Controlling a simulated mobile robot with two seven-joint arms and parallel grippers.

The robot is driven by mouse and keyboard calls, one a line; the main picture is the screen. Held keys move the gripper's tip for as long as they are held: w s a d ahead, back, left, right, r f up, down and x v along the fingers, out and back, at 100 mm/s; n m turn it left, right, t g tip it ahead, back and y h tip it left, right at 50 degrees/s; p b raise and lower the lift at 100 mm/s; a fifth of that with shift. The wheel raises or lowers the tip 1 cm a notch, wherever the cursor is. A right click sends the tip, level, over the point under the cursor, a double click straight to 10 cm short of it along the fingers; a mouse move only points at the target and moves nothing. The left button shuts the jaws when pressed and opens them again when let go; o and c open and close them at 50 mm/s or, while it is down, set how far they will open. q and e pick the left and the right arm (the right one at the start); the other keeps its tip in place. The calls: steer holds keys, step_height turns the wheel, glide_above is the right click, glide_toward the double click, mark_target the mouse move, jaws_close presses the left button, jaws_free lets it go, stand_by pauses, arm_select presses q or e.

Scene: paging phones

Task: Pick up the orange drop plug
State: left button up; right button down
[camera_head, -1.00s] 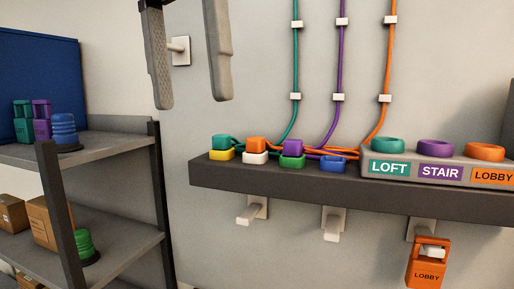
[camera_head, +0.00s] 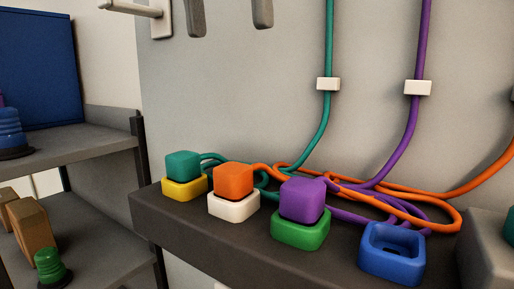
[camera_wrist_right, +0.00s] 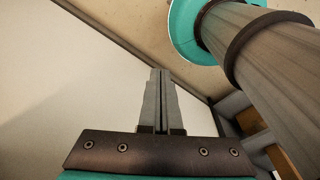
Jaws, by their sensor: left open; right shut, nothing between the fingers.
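The orange drop plug (camera_head: 234,180) sits in a white socket (camera_head: 233,206) on the dark ledge, with an orange cord running off to the right. A teal plug (camera_head: 183,164) in a yellow socket stands to its left. A purple plug (camera_head: 303,198) in a green socket stands to its right. My left gripper (camera_head: 228,15) shows only as two grey fingertips at the top edge, apart and empty, above the plugs. My right gripper (camera_wrist_right: 160,75) shows in the right wrist view with its fingers together and nothing between them.
An empty blue socket (camera_head: 392,252) stands at the right of the row. Teal, purple and orange cords tangle behind the plugs. Shelves at left hold a green knob (camera_head: 50,268) and a box (camera_head: 30,228). A white peg (camera_head: 135,8) juts from the wall at upper left.

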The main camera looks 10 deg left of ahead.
arm_select(q)
glide_above(233, 167)
steer(key=shift+s+d+f, duration=0.1)
steer(key=shift+s+f, duration=0.1)
steer(key=shift+f, duration=2.25)
steer(key=shift+s+f, duration=0.15)
steer(key=shift+f, duration=2.3)
steer(key=shift+w+a+f, duration=0.1)
steer(key=shift+f, duration=0.75)
steer(key=shift+w+a+f, duration=0.1)
steer(key=shift+f, duration=1.65)
arm_select(e)
steer(key=shift+s+a, duration=0.25)
steer(key=shift+s, duration=0.65)
arm_select(q)
steer(key=shift+c, duration=0.2)
jaws_close()
